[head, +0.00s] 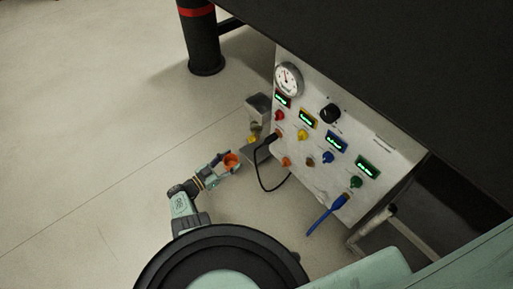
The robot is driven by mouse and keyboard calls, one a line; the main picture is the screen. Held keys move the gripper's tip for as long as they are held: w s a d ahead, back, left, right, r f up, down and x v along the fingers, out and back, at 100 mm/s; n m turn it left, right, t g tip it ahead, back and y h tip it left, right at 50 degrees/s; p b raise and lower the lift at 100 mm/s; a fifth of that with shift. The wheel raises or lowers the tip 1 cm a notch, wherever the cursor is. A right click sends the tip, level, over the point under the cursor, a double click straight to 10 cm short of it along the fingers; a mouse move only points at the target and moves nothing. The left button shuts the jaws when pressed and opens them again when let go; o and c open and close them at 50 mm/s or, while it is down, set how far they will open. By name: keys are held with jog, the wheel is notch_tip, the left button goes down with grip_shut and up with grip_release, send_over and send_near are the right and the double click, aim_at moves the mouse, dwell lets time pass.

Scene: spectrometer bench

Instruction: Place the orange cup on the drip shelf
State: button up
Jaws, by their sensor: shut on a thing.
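The orange cup (231,161) is small and round, with its open top facing the camera. My gripper (224,163) is shut on it and holds it to the left of the instrument panel. A small grey metal fixture (258,103) is attached at the panel's left side, with a yellow item low on it. A narrow grey ledge at its foot looks like the drip shelf (246,149), just right of and above the cup in the picture. The cup appears apart from this ledge, but the gap is hard to judge.
The white panel (318,169) carries a dial gauge (289,79), lit displays, coloured knobs and a black knob. A black cable (262,181) loops out near the ledge. A blue cable (325,215) hangs lower right. A dark post (203,45) stands behind. The floor at left is clear.

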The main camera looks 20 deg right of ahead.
jog(key=b+x, duration=0.2)
jog(key=x, duration=1.1)
jog(key=shift+d+f, duration=0.1)
jog(key=shift+d, duration=0.05)
jog(key=shift+f+b, duration=0.25)
jog(key=shift+b, duration=0.15)
jog(key=shift+f, duration=0.25)
jog(key=o, duration=1.1)
jog(key=shift+r, duration=0.1)
jog(key=shift+c, duration=0.2)
